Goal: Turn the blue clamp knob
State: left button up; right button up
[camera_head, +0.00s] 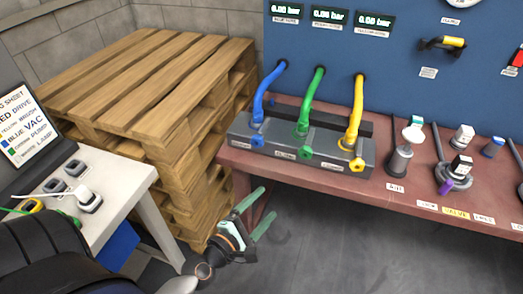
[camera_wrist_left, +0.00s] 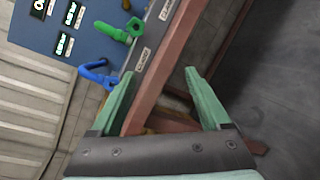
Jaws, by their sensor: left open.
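The blue clamp knob (camera_head: 257,141) is on the front left of a grey clamp block (camera_head: 325,172) on the red bench, with a blue hose (camera_head: 268,92) rising behind it. In the left wrist view, the blue hose and knob (camera_wrist_left: 108,81) show at the upper left, beyond one finger. My left gripper (camera_head: 267,204) is open and empty, below and in front of the bench's left end, apart from the knob. Its spread green fingers also show in the left wrist view (camera_wrist_left: 160,74). My right gripper is not in view.
Beside the blue knob are a green knob (camera_head: 306,152) and a yellow knob (camera_head: 356,164). The red bench's (camera_head: 300,184) front edge is near my left fingers. Stacked wooden pallets (camera_head: 150,80) and a white table (camera_head: 125,180) stand left. The floor at right is clear.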

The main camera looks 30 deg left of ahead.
aim_at(255, 142)
pick_arm(q)
jog(key=w+a+r+n+t+y, duration=0.1)
jog(key=a+r+n+y, duration=0.2)
jog(key=n, duration=0.6)
jog(key=w+a+r+n+y, duration=0.1)
jog(key=a+r+n+y, duration=0.15)
jog(key=a+n, duration=0.5)
jog(key=shift+n, duration=0.75)
jog(key=x, duration=0.4)
jog(key=d+x, duration=0.1)
jog(key=x, duration=0.3)
jog(key=d+f+p+x, duration=0.1)
jog(key=x, duration=0.3)
jog(key=shift+w, duration=0.25)
jog(key=shift+c, duration=0.3)
grip_shut()
